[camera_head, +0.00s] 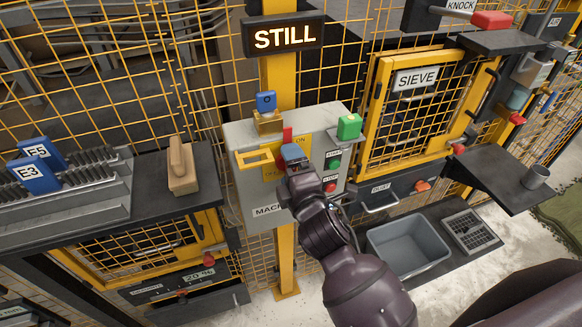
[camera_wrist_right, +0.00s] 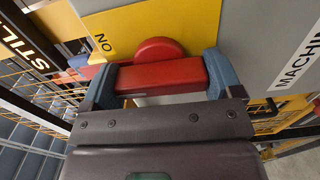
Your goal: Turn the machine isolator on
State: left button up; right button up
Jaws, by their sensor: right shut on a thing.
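The machine isolator is on the front of a grey cabinet (camera_head: 247,198) marked "MACH...". It has a yellow plate with "ON" lettering (camera_wrist_right: 103,42), and a red handle (camera_head: 287,134) that shows partly above my gripper. My right gripper (camera_head: 292,155) reaches in from below. In the right wrist view its blue fingertips (camera_wrist_right: 160,85) sit on either side of the red handle (camera_wrist_right: 160,73), shut on it, with the round red hub behind. My arm hides part of the plate, and I cannot tell the handle's exact setting. My left gripper is not in view.
A yellow hasp (camera_head: 254,160) sticks out left of the handle. A sign (camera_head: 284,38) above reads "STILL". A grey bin (camera_head: 408,250) lies lower right.

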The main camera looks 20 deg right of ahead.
jog(key=o, duration=0.7)
jog(key=shift+o, duration=0.2)
jog(key=s+b, duration=0.1)
jog(key=s, duration=0.9)
jog(key=shift+s+d+b, duration=0.2)
jog(key=shift+s+b, duration=0.15)
jog(key=shift+s, duration=0.05)
